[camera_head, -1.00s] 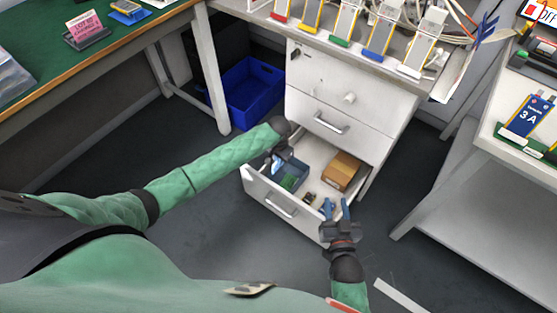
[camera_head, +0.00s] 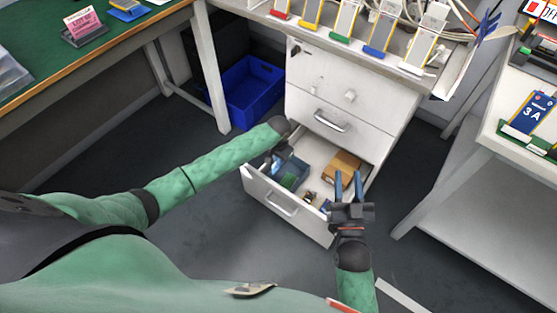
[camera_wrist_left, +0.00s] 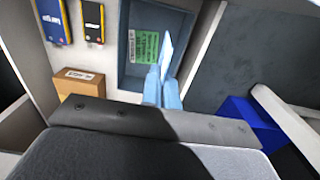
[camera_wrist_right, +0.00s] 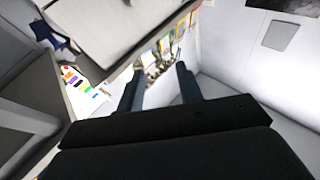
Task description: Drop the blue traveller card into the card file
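My left gripper (camera_wrist_left: 163,90) is inside the open drawer, shut on a thin pale-blue card (camera_wrist_left: 167,52) seen nearly edge-on; its printed face does not show. The card is over the open grey-blue box (camera_wrist_left: 130,75), likely the card file, with green printed cards or a label (camera_wrist_left: 143,46) inside. Whether the card touches the box cannot be told. In the head view the left gripper (camera_head: 277,158) hovers at the box (camera_head: 303,180) and hides part of it. My right gripper (camera_head: 348,184) is open and empty near the drawer's right front; its spread fingers show in the right wrist view (camera_wrist_right: 158,90).
A bench with several upright pouch cells (camera_head: 381,37) stands above. A blue crate (camera_head: 253,92) is on the floor to the left.

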